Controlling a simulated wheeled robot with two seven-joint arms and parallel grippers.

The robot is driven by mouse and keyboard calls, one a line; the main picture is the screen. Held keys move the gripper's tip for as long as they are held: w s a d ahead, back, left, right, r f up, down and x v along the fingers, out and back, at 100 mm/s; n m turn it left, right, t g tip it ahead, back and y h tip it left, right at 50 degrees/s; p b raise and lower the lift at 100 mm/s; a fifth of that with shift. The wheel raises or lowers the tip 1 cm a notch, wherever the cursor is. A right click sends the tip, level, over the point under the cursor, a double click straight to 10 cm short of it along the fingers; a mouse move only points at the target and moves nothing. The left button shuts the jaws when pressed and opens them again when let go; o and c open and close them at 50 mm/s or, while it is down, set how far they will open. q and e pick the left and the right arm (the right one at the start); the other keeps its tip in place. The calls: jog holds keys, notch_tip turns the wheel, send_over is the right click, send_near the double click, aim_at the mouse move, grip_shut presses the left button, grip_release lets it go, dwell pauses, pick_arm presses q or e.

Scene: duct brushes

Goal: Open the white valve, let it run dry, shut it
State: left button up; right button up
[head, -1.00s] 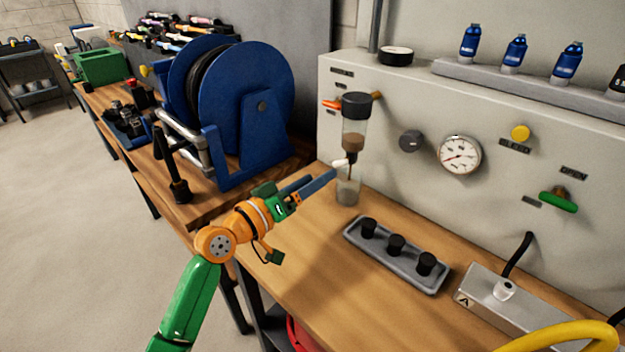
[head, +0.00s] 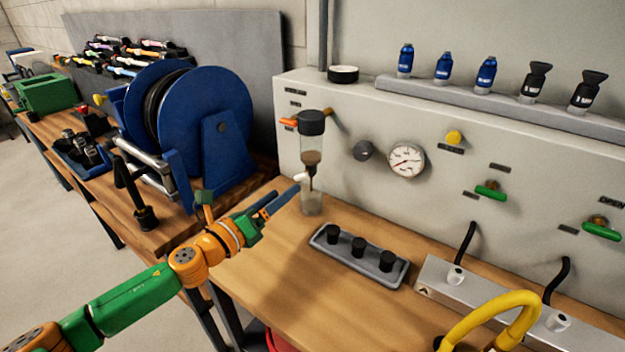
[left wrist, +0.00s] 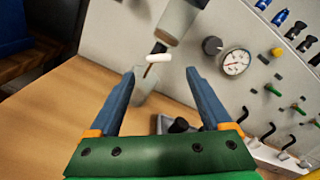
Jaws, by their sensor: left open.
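The white valve (head: 300,177) is a small lever at the bottom of a clear bowl (head: 311,143) with a dark cap on the grey panel. Brown liquid (head: 312,158) stands in the bowl's lower part. A thin brown streak runs down below the bowl into a clear cup (head: 312,203) on the bench. My left gripper (head: 297,188) reaches in from the left, its blue fingers close to the valve. In the left wrist view the fingers are apart (left wrist: 160,75), with the white valve (left wrist: 158,57) just beyond the gap between their tips. Contact is not visible. My right gripper is out of view.
A grey tray with black knobs (head: 325,243) lies on the bench right of the cup. A gauge (head: 406,160) and green-handled valves (head: 491,192) are on the panel. A yellow hose (head: 510,297) curves at front right.

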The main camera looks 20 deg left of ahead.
aim_at(299, 178)
pick_arm(q)
jog(key=x, duration=0.5)
jog(key=shift+w+a+p, duration=0.1)
jog(key=shift+a+p, duration=0.1)
jog(key=shift+p, duration=0.15)
jog(key=shift+w+d, duration=0.25)
jog(key=shift+w, duration=0.2)
grip_shut()
jog(key=shift+n, duration=0.3)
jog(key=n+p, duration=0.2)
jog(key=n, duration=0.2)
jog(key=shift+r+n, duration=0.1)
jog(key=shift+n, duration=0.2)
jog(key=n+p, duration=0.1)
jog(key=n, duration=0.4)
